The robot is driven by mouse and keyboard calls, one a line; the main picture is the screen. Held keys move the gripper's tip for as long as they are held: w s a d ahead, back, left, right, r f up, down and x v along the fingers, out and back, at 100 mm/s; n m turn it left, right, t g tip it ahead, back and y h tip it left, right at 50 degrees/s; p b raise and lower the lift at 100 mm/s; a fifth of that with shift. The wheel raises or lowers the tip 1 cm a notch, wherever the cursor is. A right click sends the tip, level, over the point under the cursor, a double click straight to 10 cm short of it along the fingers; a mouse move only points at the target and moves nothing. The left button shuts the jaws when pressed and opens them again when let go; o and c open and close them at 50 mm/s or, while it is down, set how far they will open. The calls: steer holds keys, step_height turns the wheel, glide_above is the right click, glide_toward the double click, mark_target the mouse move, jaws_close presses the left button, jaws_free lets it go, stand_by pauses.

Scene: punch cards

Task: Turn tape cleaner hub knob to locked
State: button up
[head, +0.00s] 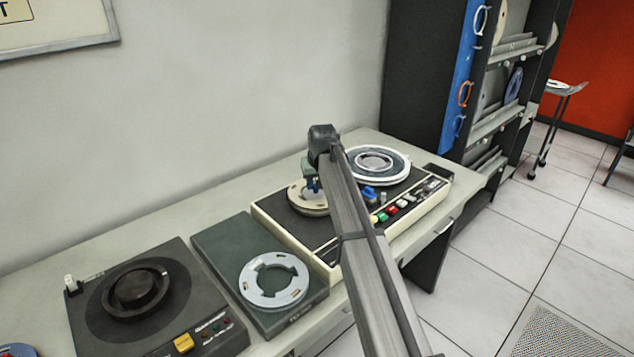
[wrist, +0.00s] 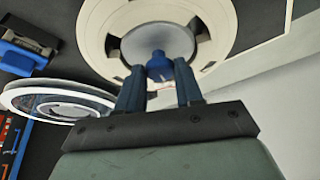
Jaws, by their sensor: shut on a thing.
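The tape cleaner (head: 285,223) is a cream-edged unit with a dark top on the bench. A cream reel (head: 303,207) lies on its left hub; it also shows in the wrist view (wrist: 105,40). The blue hub knob (wrist: 158,62) stands at the middle of this reel, on a grey hub disc. My gripper (wrist: 160,80) has its two blue fingers on either side of the knob and is shut on it. In the head view my gripper (head: 313,185) is over the left reel, partly hidden by my arm. The knob's turn angle cannot be read.
A white-rimmed reel (head: 404,165) lies on the right hub. Coloured buttons (head: 391,209) line the cleaner's front. Left of it are a green unit (head: 222,238) with a grey ring and a dark machine (head: 190,290). The wall is close behind; a reel rack (head: 495,125) stands right.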

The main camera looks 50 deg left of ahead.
steer(key=shift+s+a+m+t+h, duration=0.15)
steer(key=shift+m+t+h, duration=0.3)
steer(key=shift+m, duration=1.45)
steer(key=o, duration=1)
steer(key=shift+o, duration=0.2)
steer(key=v, duration=1.4)
steer(key=shift+f, duration=0.1)
